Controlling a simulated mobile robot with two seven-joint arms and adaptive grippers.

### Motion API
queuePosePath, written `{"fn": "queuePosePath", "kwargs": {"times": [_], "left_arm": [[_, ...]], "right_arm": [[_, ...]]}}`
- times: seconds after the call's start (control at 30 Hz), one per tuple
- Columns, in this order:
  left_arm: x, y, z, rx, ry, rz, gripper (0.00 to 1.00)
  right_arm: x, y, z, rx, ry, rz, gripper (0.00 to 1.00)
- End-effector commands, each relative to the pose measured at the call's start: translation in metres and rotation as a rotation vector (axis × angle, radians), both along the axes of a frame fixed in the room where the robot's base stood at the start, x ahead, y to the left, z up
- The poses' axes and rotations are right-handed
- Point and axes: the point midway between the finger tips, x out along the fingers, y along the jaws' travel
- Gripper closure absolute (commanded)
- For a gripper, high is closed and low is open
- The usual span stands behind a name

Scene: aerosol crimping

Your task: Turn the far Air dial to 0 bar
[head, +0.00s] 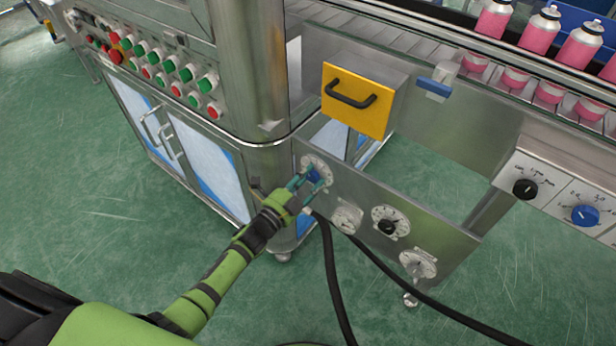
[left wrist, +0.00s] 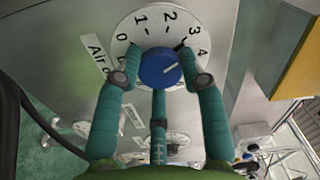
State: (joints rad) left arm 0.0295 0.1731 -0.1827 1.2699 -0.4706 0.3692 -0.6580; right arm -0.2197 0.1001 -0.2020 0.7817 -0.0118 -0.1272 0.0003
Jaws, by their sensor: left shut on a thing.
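The far Air dial (head: 318,164) is a round white scale plate at the far left end of the metal panel. In the left wrist view its blue knob (left wrist: 160,68) sits in the middle of a scale marked 0 to 4. Part of the label beside the dial is hidden. My right gripper is not in view.
The same panel carries more dials, including a black-knobbed one (head: 388,226) and a lower right one (head: 418,263). A yellow drawer front (head: 357,100) with a black handle stands above. Black hoses (head: 332,275) hang below. A cabinet with buttons (head: 150,65) stands at left.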

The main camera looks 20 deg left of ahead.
Motion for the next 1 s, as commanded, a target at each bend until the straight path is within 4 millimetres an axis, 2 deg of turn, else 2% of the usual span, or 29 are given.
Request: {"fn": "queuePosePath", "kwargs": {"times": [0.1, 0.23, 0.67, 1.0], "left_arm": [[-0.002, -0.004, -0.001, -0.105, 0.042, -0.007, 0.93], [-0.002, -0.004, 0.000, -0.221, 0.084, -0.007, 0.93], [-0.001, -0.004, 0.001, -0.603, 0.223, -0.007, 0.93], [-0.001, -0.003, 0.002, -0.908, 0.330, -0.007, 0.93]], "right_arm": [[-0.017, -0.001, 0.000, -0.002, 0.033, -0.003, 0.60], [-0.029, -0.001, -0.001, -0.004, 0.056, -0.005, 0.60], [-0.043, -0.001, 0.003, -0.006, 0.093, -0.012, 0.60], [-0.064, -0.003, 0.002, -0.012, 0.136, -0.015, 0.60]]}}
